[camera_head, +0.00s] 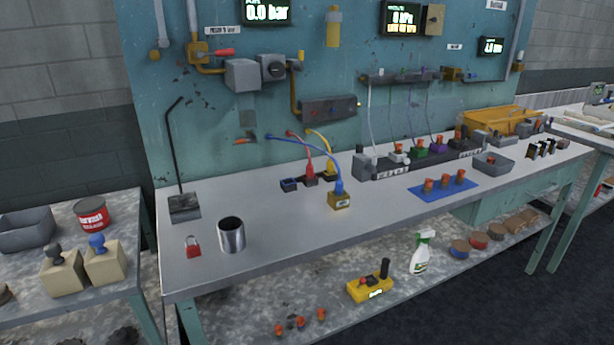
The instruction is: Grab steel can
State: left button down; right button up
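A shiny steel can (231,236) stands upright near the front left of the grey workbench (290,222). It is cylindrical, with an open top and a dark inside. It stands apart from the things around it. Neither of my grippers shows in the head view.
A red padlock (193,246) lies just left of the can. A dark square base with a thin bent rod (184,206) stands behind it. A yellow block with a blue cable (339,199) is to the right. The bench's front edge is close to the can. Bare bench lies between can and block.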

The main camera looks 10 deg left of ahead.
aim_at(232, 235)
jog(key=k, duration=1.25)
jog(key=z, duration=0.2)
jog(key=i, duration=1.2)
jog(key=u, duration=1.15)
jog(key=i, duration=0.7)
jog(key=u, duration=0.75)
